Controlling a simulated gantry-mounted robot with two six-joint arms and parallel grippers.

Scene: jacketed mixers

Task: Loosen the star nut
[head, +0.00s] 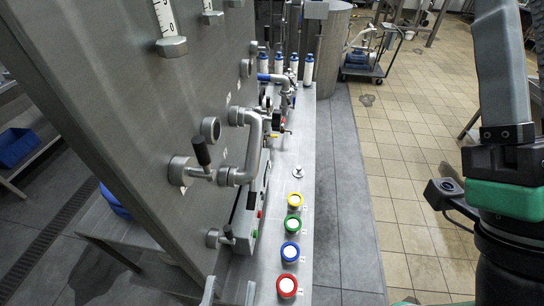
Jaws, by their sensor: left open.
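My left gripper (230,293) shows only as two grey fingertips at the bottom edge. They are apart, with nothing seen between them. They are below a small black-handled fitting (224,237) on the steel panel (130,110). I cannot pick out the star nut for certain. Ring-shaped nuts join a bent steel pipe (254,145) to the panel, one at its upper end (236,116) and one at its lower end (227,176). A black-handled valve (201,152) is left of the pipe. My right arm shows at the right; its gripper is out of view.
A steel ledge carries yellow (295,200), green (293,225), blue (290,251) and red (287,286) ringed caps, and a small metal piece (298,172). White bottles (308,68) stand farther back. A blue pump on a cart (363,55) is beyond. The tiled floor at right is mostly clear.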

